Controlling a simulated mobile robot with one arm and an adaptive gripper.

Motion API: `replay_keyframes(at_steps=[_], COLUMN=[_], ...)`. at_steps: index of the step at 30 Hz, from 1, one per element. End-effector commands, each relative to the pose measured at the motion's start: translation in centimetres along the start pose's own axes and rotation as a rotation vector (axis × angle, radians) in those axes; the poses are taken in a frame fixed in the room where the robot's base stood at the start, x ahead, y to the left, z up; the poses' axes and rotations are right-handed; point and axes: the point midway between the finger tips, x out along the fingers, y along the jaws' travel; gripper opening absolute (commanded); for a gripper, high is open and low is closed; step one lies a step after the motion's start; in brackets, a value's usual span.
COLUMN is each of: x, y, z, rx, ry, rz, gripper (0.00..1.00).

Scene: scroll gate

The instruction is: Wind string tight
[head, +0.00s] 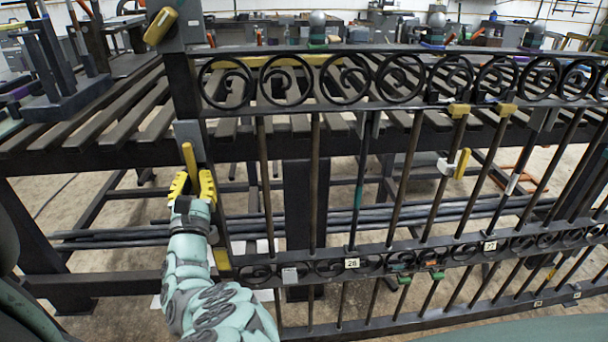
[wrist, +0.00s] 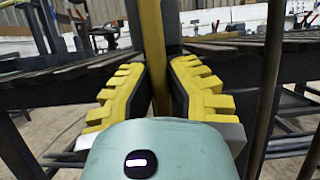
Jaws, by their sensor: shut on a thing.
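My gripper (head: 193,184) is at the left post (head: 183,90) of the dark scroll gate (head: 350,110). Its yellow toothed fingers are shut on an upright yellow bar (head: 189,157), which rises above the fingertips beside a grey plate on the post. In the wrist view, the yellow bar (wrist: 152,50) stands between the two fingers (wrist: 152,85); its lower end is hidden behind the gripper body. I cannot make out a string in either view.
A slatted dark workbench (head: 90,120) stands behind the gate. Yellow clamps (head: 459,110) and number tags (head: 352,263) sit on the gate's bars and rails. A yellow-handled piece (head: 161,25) is at the post's top. Bare floor shows below.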

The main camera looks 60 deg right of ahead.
Motion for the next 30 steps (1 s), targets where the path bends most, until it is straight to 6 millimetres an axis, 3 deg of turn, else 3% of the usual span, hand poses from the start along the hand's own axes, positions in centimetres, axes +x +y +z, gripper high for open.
replay_keyframes(at_steps=[5,6,15,24,30], x=[0.0,0.0,0.0,0.1,0.7], y=[0.0,0.0,0.0,-0.1,-0.3], z=[-0.2,-0.1,-0.1,0.1,1.6], rx=[-0.001,-0.001,0.0,0.001,0.002], ry=[0.005,0.005,0.002,0.0,-0.001], rz=[-0.001,-0.001,-0.001,-0.003,-0.005], gripper=[0.0,0.16,0.46,0.46,0.46])
